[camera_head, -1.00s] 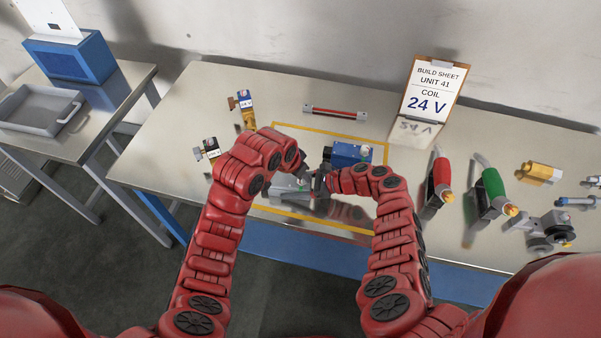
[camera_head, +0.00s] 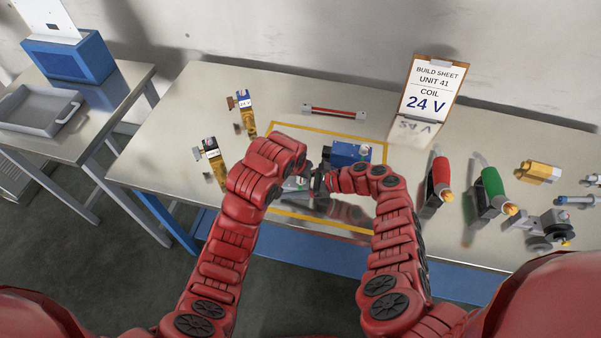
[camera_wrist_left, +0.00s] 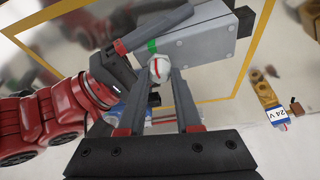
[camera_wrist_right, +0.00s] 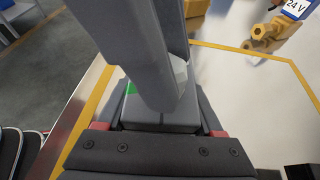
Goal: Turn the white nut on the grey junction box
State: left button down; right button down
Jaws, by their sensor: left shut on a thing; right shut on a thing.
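The grey junction box (camera_wrist_left: 215,42) shows best in the left wrist view, with a green mark (camera_wrist_left: 152,46) near one end. The white nut (camera_wrist_left: 160,68), with a red line across it, sits at that end. My left gripper (camera_wrist_left: 161,76) is shut on the nut, one finger on each side. My right gripper (camera_head: 319,182) is shut on the junction box beside the nut; its fingers lie across the box in the left wrist view. In the right wrist view a finger hides much of the nut (camera_wrist_right: 180,72). In the head view my left arm covers part of the box.
Two brass valves (camera_head: 248,118) (camera_head: 213,158) lie at left. A build sheet (camera_head: 430,92) stands at the back.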

pick_arm(q)
jog(key=c, duration=0.6)
grip_release()
jog(key=shift+v, duration=4)
pick_arm(e)
grip_release()
